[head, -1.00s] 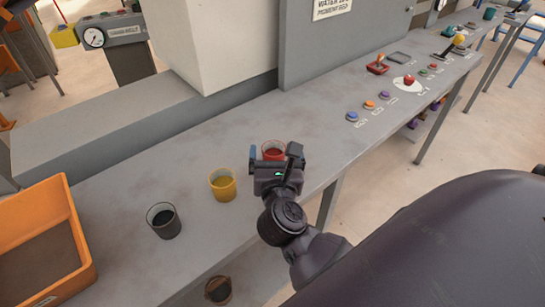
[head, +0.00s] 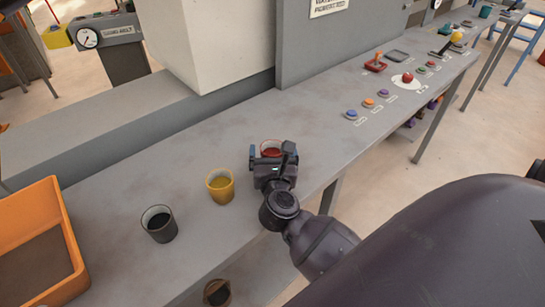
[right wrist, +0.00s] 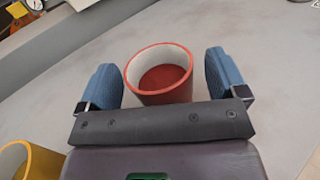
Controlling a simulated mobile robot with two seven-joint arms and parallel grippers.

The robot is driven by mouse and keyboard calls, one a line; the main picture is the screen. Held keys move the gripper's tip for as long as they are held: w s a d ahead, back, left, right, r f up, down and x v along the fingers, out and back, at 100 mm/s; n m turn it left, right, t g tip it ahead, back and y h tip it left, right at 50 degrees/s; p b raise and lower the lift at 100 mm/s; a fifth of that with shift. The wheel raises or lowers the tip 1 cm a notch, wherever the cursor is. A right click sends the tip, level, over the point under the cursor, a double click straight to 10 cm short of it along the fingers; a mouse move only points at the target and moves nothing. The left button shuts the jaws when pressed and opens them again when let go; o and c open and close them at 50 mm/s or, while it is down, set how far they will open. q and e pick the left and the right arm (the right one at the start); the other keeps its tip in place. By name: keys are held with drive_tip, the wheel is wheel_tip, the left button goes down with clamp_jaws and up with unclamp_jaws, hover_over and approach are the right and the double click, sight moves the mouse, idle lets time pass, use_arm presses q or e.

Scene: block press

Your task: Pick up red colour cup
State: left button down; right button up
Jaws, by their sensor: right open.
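The red cup (head: 270,148) stands upright on the grey table, partly hidden behind my right gripper in the head view. My right gripper (head: 271,156) is open, with one finger on each side of the cup. In the right wrist view the red cup (right wrist: 160,76) shows a pale inner wall and red content. It sits between the two blue fingertips of my gripper (right wrist: 165,78), with a gap at the right finger and a narrower one at the left. My left gripper is not in view.
A yellow cup (head: 220,186) and a dark cup (head: 159,223) stand on the table (head: 120,187) to the left. An orange bin (head: 64,215) is at the far left. Coloured buttons and a red knob (head: 407,77) are to the right. A wall panel stands behind.

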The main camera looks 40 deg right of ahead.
drive_tip(key=shift+w+d, duration=0.25)
drive_tip(key=shift+w, duration=0.15)
drive_tip(key=c, duration=1.2)
